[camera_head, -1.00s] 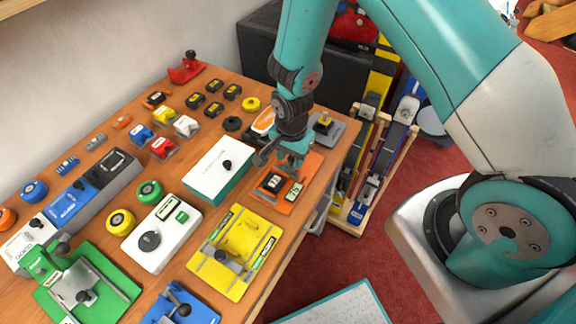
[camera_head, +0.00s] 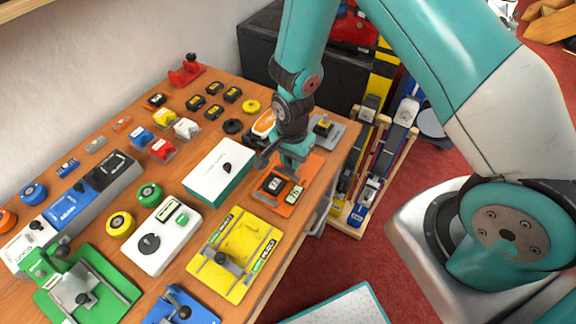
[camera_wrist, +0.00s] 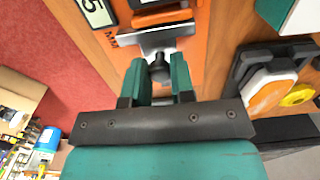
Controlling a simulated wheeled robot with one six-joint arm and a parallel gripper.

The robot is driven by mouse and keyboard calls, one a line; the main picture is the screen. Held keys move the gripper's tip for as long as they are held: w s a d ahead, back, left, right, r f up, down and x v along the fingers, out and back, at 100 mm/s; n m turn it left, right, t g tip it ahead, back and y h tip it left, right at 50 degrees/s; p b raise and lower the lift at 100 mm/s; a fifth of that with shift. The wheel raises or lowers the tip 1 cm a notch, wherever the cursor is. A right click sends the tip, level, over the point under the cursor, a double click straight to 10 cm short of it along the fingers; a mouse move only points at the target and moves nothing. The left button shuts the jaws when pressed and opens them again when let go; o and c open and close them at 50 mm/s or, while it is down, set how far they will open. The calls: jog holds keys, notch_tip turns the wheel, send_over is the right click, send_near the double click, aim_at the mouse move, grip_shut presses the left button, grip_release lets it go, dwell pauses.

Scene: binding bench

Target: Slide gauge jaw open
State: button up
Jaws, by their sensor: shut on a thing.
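The gauge is an orange plate (camera_head: 297,195) lying on the bench near its right edge, with two small displays on it. In the wrist view the orange plate (camera_wrist: 191,72) carries a metal jaw (camera_wrist: 165,38) with a dark knob (camera_wrist: 159,70). My gripper (camera_wrist: 160,78) has its two teal fingers on either side of the knob and is shut on it. In the head view my gripper (camera_head: 288,165) comes down over the far part of the orange plate and hides the knob and most of the jaw.
A white box (camera_head: 218,168) lies left of the gauge, and a yellow plate (camera_head: 238,252) lies in front of it. An orange and black device (camera_wrist: 272,88) sits close beside my gripper. The bench's right edge is near, with a rack (camera_head: 378,170) beyond.

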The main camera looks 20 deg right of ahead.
jog(key=shift+w+d, duration=0.55)
jog(key=shift+d, duration=0.15)
jog(key=shift+w+d, duration=0.5)
jog(key=shift+d, duration=0.2)
jog(key=o, duration=0.4)
notch_tip(320, 180, up, 10)
jog(key=p, duration=0.7)
